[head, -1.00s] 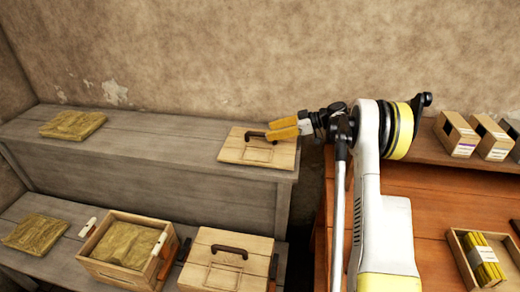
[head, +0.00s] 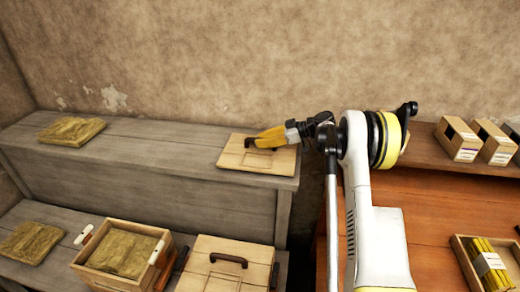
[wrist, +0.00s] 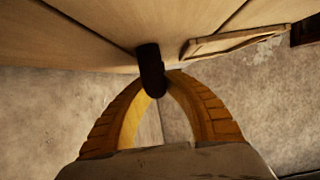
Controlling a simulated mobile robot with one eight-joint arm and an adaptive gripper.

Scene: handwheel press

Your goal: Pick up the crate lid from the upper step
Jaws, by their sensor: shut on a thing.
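The crate lid (head: 232,155) is a flat pale wooden board with a dark handle. It lies on the right end of the grey upper step (head: 150,150) in the head view. My gripper (head: 258,141) reaches in from the right, its yellow fingers at the handle. In the wrist view my gripper (wrist: 155,85) has its curved fingers closed around the dark handle (wrist: 150,62), with the lid's board (wrist: 90,30) beyond it. In the head view the fingers hide most of the handle. I see no gap between the lid and the step.
On the lower step stand an open crate (head: 100,272) filled with straw-coloured packing and a closed crate (head: 228,275) with a handled lid. A straw mat (head: 72,129) lies on the upper step's left. A reddish wooden bench (head: 430,215) with small boxes is at right.

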